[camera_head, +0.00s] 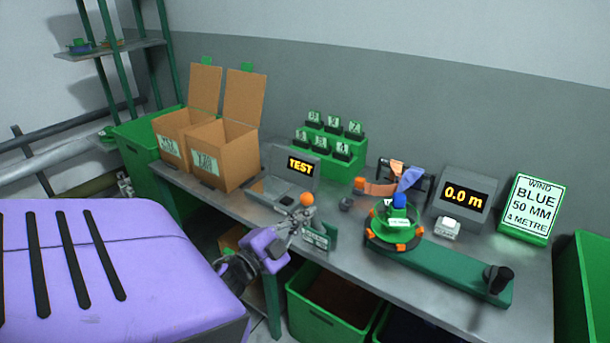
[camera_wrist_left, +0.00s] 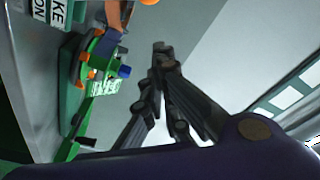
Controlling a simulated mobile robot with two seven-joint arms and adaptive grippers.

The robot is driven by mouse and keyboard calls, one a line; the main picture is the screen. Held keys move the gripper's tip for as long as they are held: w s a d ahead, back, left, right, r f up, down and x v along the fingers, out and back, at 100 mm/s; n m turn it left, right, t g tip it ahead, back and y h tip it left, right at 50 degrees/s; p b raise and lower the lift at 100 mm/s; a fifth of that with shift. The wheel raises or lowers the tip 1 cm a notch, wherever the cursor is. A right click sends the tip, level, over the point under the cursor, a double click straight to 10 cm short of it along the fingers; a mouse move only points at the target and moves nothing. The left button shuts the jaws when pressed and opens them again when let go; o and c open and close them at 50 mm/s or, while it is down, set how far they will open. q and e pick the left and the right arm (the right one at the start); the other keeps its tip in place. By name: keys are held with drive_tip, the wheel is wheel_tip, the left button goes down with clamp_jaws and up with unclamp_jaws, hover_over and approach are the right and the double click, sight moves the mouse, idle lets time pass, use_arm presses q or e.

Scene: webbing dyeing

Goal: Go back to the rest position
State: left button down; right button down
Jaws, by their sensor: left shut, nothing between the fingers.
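My left gripper (camera_head: 306,219) is in front of the middle of the grey table (camera_head: 350,228), with its purple wrist below it. Its fingers are shut and hold nothing. An orange ball (camera_head: 306,199) shows just beyond the fingertips; I cannot tell whether it touches them. In the left wrist view the shut fingertips (camera_wrist_left: 160,50) point away from the camera, with bare wall behind. The green winder with a blue knob (camera_head: 399,201) stands to the right of the gripper, and it also shows in the left wrist view (camera_wrist_left: 103,70). My right gripper is not in view.
Two open cardboard boxes (camera_head: 224,152) stand on the table's left. The TEST device (camera_head: 300,165), a green rack of labelled items (camera_head: 338,165), the 0.0 m display (camera_head: 464,197) and the WIND BLUE sign (camera_head: 534,205) line the back. Green bins (camera_head: 325,320) sit below.

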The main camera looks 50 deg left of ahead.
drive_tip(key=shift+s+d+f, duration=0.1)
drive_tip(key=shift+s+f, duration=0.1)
